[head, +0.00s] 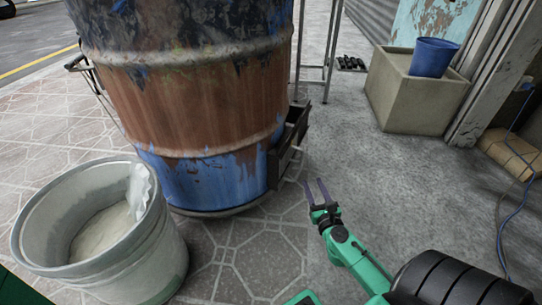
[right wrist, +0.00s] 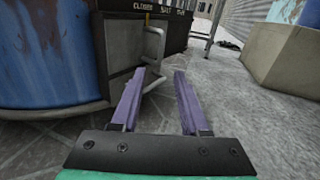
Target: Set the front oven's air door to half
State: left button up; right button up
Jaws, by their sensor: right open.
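The barrel oven (head: 205,110) is a rusty drum with blue paint, standing upright; its lower part shows in the right wrist view (right wrist: 45,50). Its air door housing (head: 288,150) is a dark box low on the right side. In the right wrist view the housing (right wrist: 116,40) carries a scale with "CLOSED" and "HALF". A small yellow mark (right wrist: 147,18) sits below "CLOSED". A pale bent handle (right wrist: 157,45) stands out from the housing. My right gripper (head: 314,182) is open and empty, its purple fingers (right wrist: 160,72) pointing toward the handle, apparently apart from it.
A metal bucket (head: 155,255) with pale powder and a white bag stands at the lower left. A stone planter (head: 415,98) with a blue pot (head: 433,57) stands at the upper right. A metal stand (head: 322,67) is behind the oven.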

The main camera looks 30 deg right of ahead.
aim_at(302, 157)
jog(key=b+x, duration=0.3)
jog(key=x, duration=1.1)
jog(key=shift+s+b, duration=0.1)
jog(key=shift+b, duration=0.2)
jog(key=shift+r, duration=0.15)
grip_shut()
dwell(0.3)
